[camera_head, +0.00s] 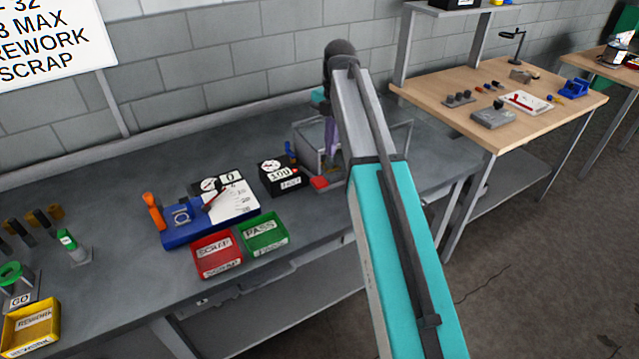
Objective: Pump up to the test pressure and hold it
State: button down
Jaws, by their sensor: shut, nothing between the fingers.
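A black box (283,178) with a round dial and a white plate reading 100 stands in the middle of the grey bench. A small blue upright part (290,152) shows at its back right. A clear-walled tank (308,140) stands just right of it, partly hidden by my arm. A red block (320,183) lies in front of the tank. My gripper (331,140) shows as a narrow purple part pointing down at the tank. It is shut and empty, partly covered by my arm; whether it touches anything is unclear. The dial's needle is too small to read.
The red SCRAP bin (217,255) and green PASS bin (265,234) sit in front. A yellow REWORK bin (30,325) is far left. A wooden bench (545,80) stands right.

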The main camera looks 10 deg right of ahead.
aim_at(320, 180)
jog(key=shift+w+d+r+b, duration=0.15)
jog(key=shift+r+b, duration=0.3)
jog(key=shift+r, duration=1.7)
jog(key=shift+f+p, duration=0.1)
jog(key=shift+p, duration=0.3)
jog(key=shift+g+y, duration=0.5)
jog(key=shift+y, duration=0.1)
jog(key=f+p, duration=0.1)
jog(key=s+a+f+p, duration=0.1)
jog(key=p, duration=0.1)
jog(key=f+p, duration=0.1)
jog(key=p, duration=0.1)
jog(key=shift+s+a+f, duration=0.2)
jog(key=shift+s+a, duration=0.05)
jog(key=shift+a, duration=0.1)
jog(key=shift+f, duration=0.1)
jog(key=shift+b+x, duration=1.7)
jog(key=shift+x, duration=1.75)
